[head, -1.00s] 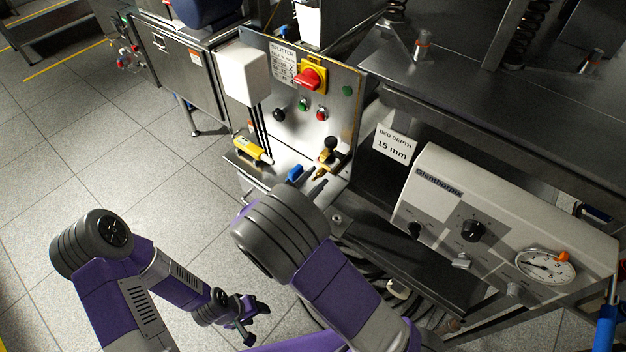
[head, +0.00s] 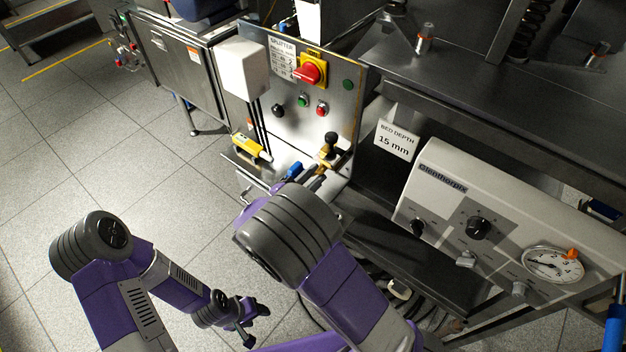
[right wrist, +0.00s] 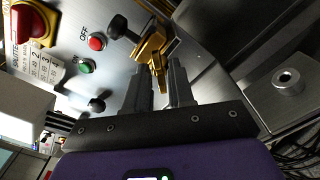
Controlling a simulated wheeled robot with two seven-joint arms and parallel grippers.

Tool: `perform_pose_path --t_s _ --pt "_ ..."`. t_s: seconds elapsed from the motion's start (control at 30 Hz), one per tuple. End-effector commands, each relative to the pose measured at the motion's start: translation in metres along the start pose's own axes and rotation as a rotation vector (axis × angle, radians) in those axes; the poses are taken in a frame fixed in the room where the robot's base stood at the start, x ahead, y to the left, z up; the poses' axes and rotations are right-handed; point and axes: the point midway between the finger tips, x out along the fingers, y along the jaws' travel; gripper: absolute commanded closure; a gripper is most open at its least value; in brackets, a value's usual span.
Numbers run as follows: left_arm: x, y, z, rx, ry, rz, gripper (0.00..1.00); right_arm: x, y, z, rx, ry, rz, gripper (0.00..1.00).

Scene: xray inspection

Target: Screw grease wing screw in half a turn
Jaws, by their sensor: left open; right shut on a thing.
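A brass fitting with a black ball knob (head: 331,140) stands on the steel shelf of the splitter panel. The brass part (right wrist: 152,45) shows close up in the right wrist view. A narrow brass tab, which looks like the grease wing screw (right wrist: 160,80), points down between the fingers of my right gripper (right wrist: 159,76), which is shut on it. In the head view, my own right wrist mostly hides that gripper. My left gripper (head: 257,326) is open and empty, low over the floor, well away from the fitting.
The splitter panel (head: 335,90) has a red-and-yellow switch (head: 312,69) and buttons. A yellow tool (head: 246,146) and a blue item (head: 294,170) lie near the shelf. The Glenthorpix box (head: 445,185) with a gauge (head: 553,264) is at right.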

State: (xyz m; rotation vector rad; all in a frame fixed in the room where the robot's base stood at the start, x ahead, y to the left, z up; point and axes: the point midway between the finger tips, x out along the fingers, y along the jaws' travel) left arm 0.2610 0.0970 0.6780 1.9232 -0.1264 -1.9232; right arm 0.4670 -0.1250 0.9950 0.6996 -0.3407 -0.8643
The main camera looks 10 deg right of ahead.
Motion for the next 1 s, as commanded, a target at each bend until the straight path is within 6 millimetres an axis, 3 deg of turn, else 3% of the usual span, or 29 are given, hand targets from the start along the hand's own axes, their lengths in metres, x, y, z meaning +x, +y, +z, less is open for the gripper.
perform_pose_path --t_s 0.6,1.0 --pt "0.062 -0.023 -0.003 0.0 0.0 0.0 0.47 0.0 -0.002 -0.003 0.542 0.001 0.0 1.0" --pt "0.081 -0.03 -0.004 0.0 0.0 0.0 0.47 0.0 -0.001 -0.001 0.709 0.001 -0.001 1.0"
